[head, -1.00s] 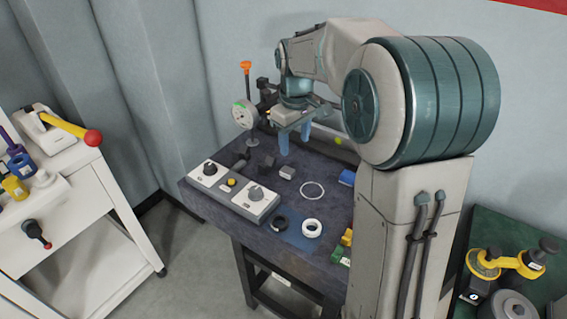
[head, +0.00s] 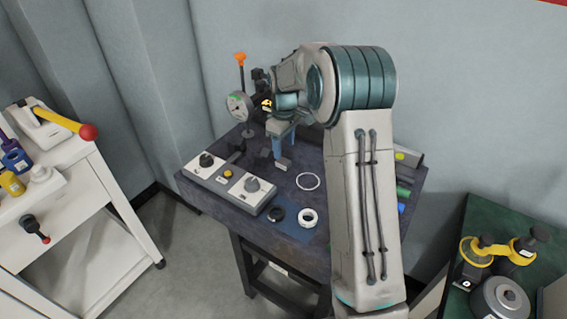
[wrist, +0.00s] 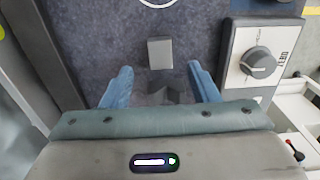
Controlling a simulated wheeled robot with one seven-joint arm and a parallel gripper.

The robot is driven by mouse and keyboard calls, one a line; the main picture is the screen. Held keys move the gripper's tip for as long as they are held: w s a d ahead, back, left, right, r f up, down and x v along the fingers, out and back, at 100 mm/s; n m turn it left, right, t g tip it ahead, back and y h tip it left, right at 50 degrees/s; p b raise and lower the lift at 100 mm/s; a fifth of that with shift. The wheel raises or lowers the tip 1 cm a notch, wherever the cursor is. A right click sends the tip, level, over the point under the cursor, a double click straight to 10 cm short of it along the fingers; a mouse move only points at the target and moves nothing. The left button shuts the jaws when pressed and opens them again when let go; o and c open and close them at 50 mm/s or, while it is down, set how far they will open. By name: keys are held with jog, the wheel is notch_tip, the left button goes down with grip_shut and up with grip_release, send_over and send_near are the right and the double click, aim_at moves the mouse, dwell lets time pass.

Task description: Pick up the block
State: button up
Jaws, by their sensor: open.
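A small light grey block (wrist: 160,53) lies flat on the dark tabletop in the wrist view, just beyond my fingertips and roughly centred between them. It also shows in the head view (head: 281,164), close by the blue fingers. My gripper (wrist: 161,82) is open and empty, with its two blue fingers spread wider than the block. In the head view, my gripper (head: 281,154) points down over the table. A dark object (wrist: 168,93) sits between the fingers, nearer the palm in the picture; its shape is partly hidden.
A control box with knobs (head: 230,183) stands left of the block. A dial gauge stand (head: 240,106) rises behind left. Coloured pieces (head: 404,191) are at the right.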

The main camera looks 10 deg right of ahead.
aim_at(283, 161)
jog(key=shift+f+p, duration=0.55)
jog(key=shift+f, duration=2.3)
jog(key=shift+c, duration=0.3)
grip_shut()
jog(key=shift+w+r, duration=0.1)
